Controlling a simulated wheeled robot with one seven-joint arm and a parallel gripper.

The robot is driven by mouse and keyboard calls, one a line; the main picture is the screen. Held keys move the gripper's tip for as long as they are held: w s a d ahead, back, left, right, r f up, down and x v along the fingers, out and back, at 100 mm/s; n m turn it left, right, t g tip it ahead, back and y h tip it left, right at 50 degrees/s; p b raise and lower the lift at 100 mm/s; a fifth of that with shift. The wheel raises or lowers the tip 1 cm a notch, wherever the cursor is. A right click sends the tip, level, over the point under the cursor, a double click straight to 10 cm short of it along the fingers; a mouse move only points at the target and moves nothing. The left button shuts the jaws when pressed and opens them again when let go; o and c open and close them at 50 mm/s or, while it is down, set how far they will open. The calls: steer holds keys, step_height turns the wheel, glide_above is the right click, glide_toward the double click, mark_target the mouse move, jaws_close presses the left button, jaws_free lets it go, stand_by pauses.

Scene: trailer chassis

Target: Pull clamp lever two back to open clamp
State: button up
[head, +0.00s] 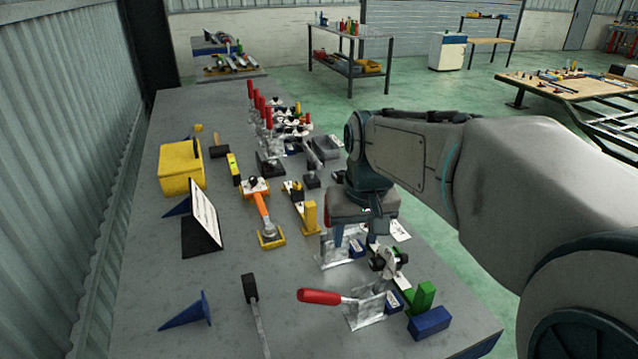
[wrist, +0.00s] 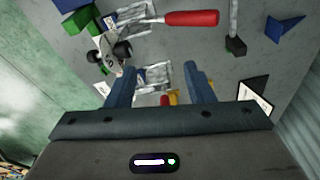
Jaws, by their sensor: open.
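The nearest toggle clamp (head: 366,309) stands at the front of the bench, its red lever (head: 320,296) lying nearly flat and pointing left. The same red lever (wrist: 192,18) crosses the top of the wrist view. A second clamp's metal base (head: 332,252) is behind it, under my gripper (head: 357,232). In the wrist view my gripper (wrist: 158,72) is open, fingers apart and empty, with that second clamp's metal (wrist: 153,76) showing between them. A small red part (wrist: 165,100) shows there too, mostly hidden by my gripper. No number marks lever two.
Several clamps with upright red levers (head: 268,118) stand farther back. A green and blue block pair (head: 430,318) sits at the front right. An orange-handled tool (head: 262,208), yellow box (head: 181,168) and tilted sign (head: 204,213) lie left.

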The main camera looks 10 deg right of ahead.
steer(key=w+p, duration=0.1)
steer(key=w, duration=0.6)
steer(key=w+r+g, duration=0.1)
steer(key=w, duration=0.7)
steer(key=w+r+g+p, duration=0.1)
steer(key=w, duration=0.6)
steer(key=shift+w+p, duration=0.25)
steer(key=shift+p, duration=0.05)
step_height(320, 180, down, 13)
steer(key=shift+r+p, duration=0.1)
steer(key=shift+p, duration=0.3)
jaws_close()
